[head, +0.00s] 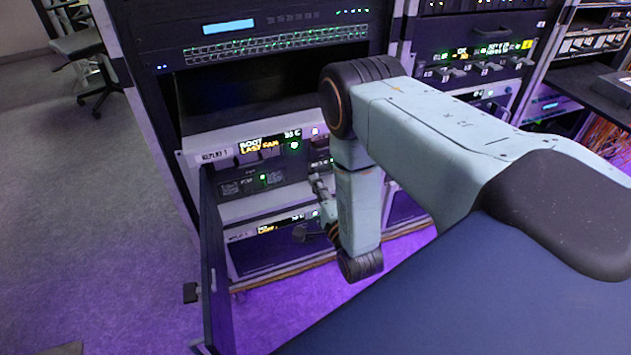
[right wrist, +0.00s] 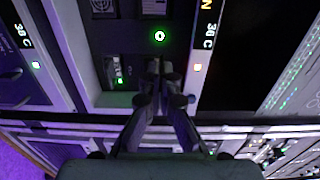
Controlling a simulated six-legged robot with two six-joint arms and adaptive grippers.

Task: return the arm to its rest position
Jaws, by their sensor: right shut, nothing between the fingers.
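My right arm (head: 440,120) reaches in from the right and bends down in front of the rack. My right gripper (head: 318,188) is partly hidden behind the lower arm link in the head view. In the right wrist view the gripper (right wrist: 155,68) shows its two fingers together at the tips, with nothing between them. It is in front of the rack unit with the lit label (head: 258,146). Whether the fingertips touch the unit, I cannot tell. My left gripper is not in view.
A lower rack unit (head: 280,230) sits beneath the labelled one. An open rack door (head: 213,265) stands at the left of the bay. A switch panel (head: 270,50) is above, and another rack (head: 475,55) stands to the right. The grey floor (head: 90,200) at left is mostly clear, with a chair (head: 85,50) behind.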

